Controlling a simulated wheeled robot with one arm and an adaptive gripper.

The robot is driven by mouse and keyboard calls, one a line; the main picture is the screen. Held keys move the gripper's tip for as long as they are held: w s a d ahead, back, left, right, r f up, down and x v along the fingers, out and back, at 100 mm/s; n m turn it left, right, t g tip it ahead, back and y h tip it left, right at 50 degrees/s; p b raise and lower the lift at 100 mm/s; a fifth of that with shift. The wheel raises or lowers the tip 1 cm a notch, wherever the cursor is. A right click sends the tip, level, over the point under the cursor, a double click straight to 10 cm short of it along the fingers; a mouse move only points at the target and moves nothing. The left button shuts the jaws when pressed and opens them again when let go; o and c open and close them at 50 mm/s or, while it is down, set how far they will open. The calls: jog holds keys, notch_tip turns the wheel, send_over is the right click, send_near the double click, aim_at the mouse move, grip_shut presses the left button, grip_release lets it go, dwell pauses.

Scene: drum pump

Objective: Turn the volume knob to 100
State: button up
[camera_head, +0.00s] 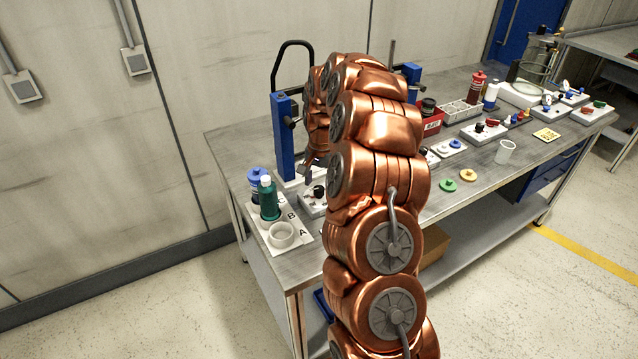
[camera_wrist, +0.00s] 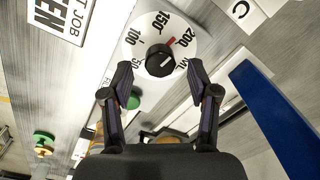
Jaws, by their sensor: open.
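The volume knob is a black round knob (camera_wrist: 160,61) on a white round dial (camera_wrist: 184,23) marked 50, 100, 150, 200 and mL. A red mark at the knob's edge points between 150 and 200, and a short white line shows on its top. My gripper (camera_wrist: 159,78) is open, with one finger on each side of the dial's lower part. The knob lies just beyond the fingertips, between their lines; I cannot tell the remaining gap. In the head view my copper arm hides much of this area, and a black knob (camera_head: 319,191) shows beside it.
A blue post (camera_wrist: 275,118) stands close to the right finger; it also shows in the head view (camera_head: 283,135). A white lettered tray (camera_head: 274,238) holds a green bottle (camera_head: 268,202), a blue-capped bottle and a white cup. A green knob (camera_wrist: 133,102) lies behind the left finger.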

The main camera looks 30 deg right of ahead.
jog(key=shift+a+f, duration=0.1)
jog(key=shift+f, duration=0.85)
grip_shut()
